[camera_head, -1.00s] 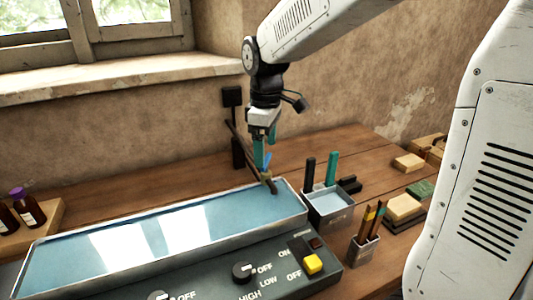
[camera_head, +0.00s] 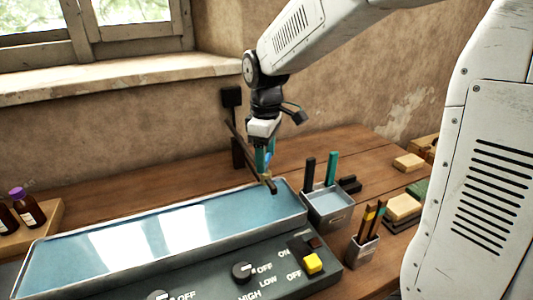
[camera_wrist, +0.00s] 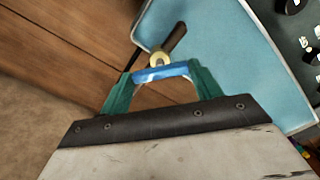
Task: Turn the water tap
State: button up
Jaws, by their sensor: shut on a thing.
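The water tap is a dark pipe (camera_head: 238,141) that slants down from the wall to a short spout (camera_head: 270,184) over the corner of the water-filled basin. It has a blue handle, which shows as a bar next to a brass-coloured part in the wrist view (camera_wrist: 160,73). The dark spout (camera_wrist: 177,36) points out over the basin there. My gripper (camera_head: 266,160) has teal fingers and is shut on the blue handle, one finger at each end of the bar. In the head view the fingers hide most of the handle. No water stream is visible.
The long basin (camera_head: 60,236) has a front panel with knobs and a yellow switch (camera_head: 312,263). Right of it stand a small grey water bin (camera_head: 330,217) with upright tools and a brush cup (camera_head: 364,248). Brown bottles (camera_head: 28,207) stand at left. The wall is close behind.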

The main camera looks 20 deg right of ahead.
jog(key=m, duration=0.4)
jog(key=shift+m, duration=0.4)
jog(key=m, duration=0.4)
jog(key=shift+m, duration=0.4)
jog(key=o, duration=1)
notch_tip(320, 180, up, 8)
jog(key=shift+f, duration=0.1)
